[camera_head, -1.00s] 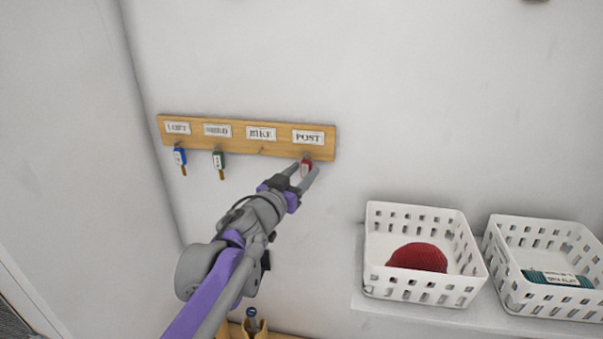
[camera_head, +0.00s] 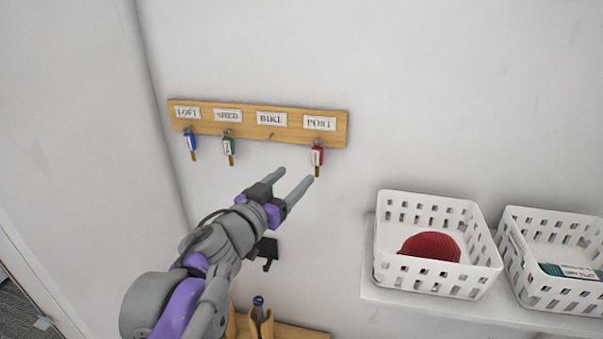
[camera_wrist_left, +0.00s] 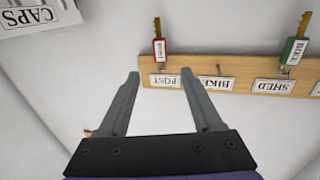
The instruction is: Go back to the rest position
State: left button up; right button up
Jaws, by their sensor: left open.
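My left gripper (camera_head: 294,180) is open and empty, its two fingers apart, below and in front of the wooden key board (camera_head: 255,134) on the wall. The key with the red tag (camera_head: 317,156) hangs under the POST label, clear of the fingers. The green-tagged key (camera_head: 229,146) hangs under SHED and the blue-tagged key (camera_head: 191,143) under LOFT. The hook under BIKE is empty. In the left wrist view, upside down, the open fingers (camera_wrist_left: 160,76) point toward the board and the red-tagged key (camera_wrist_left: 159,48) hangs beyond them. My right gripper is not in view.
A white basket with a red knitted item (camera_head: 430,246) and a second white basket (camera_head: 540,298) with a teal item stand on a white shelf (camera_head: 400,296) at the right. A wooden holder (camera_head: 262,328) with a blue-topped object is below my arm. The wall space between board and shelf is clear.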

pick_arm(q)
jog(key=s+a+f+n+g+y, duration=0.25)
jog(key=s+a+f+y, duration=0.25)
jog(key=a+f, duration=0.35)
jog(key=s+a+f+n+g+y, duration=0.1)
jog(key=s+a+f+n+y, duration=0.35)
jog(key=s+a+f, duration=0.35)
jog(key=s+d+f+m+g+h, duration=0.1)
jog(key=s+d+f+g, duration=0.2)
jog(key=s+f+g, duration=0.4)
jog(key=s+f, duration=0.6)
jog(key=f, duration=0.4)
jog(key=shift+s+d+m+h, duration=0.2)
jog(key=shift+s+m+h, duration=0.15)
jog(key=shift+s+m, duration=0.05)
